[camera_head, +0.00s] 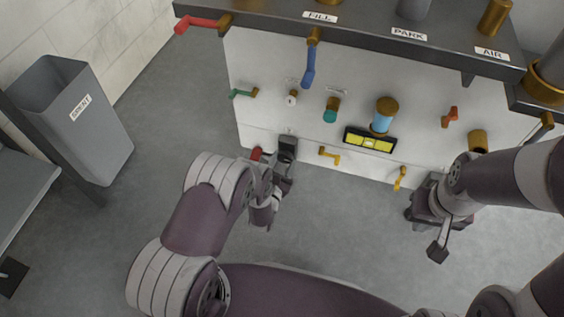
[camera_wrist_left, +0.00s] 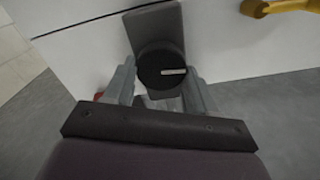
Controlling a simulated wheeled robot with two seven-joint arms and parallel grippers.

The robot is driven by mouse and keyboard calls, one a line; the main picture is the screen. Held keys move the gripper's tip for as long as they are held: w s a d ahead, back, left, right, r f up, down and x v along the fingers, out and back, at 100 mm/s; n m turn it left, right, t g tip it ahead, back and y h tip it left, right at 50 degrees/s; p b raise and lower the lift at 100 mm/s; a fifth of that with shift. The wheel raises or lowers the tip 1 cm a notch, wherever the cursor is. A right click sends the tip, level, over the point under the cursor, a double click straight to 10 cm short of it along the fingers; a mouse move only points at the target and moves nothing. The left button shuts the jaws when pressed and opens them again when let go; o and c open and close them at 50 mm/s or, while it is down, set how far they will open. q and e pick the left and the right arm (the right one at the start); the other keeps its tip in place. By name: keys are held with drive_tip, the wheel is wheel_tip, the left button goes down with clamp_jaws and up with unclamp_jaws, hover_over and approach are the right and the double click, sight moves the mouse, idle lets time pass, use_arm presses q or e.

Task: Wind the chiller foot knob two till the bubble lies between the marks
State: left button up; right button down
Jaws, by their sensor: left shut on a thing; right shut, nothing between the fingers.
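A round black knob with a white pointer line (camera_wrist_left: 162,69) sits on a dark upright plate low on the white panel. In the head view the plate (camera_head: 287,147) shows above my left gripper (camera_head: 279,177). In the left wrist view my left gripper (camera_wrist_left: 160,88) has its fingers on either side of the knob, shut on it. The pointer lies nearly level, toward the right. A yellow level (camera_head: 369,141) in a black frame is on the panel; its bubble is too small to place against the marks. My right gripper (camera_head: 437,247) is shut and empty, low at the right.
A red knob (camera_head: 256,153) is just left of the plate. Yellow handles (camera_head: 329,155) (camera_head: 400,178) stick out along the panel's lower edge. Valves and a blue lever (camera_head: 309,66) are above. A grey bin (camera_head: 75,115) stands at the left. The floor in front is clear.

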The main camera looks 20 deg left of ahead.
use_arm(q)
drive_tip(key=shift+n, duration=0.5)
idle(0.3)
drive_tip(key=o, duration=1)
drive_tip(key=shift+o, duration=0.2)
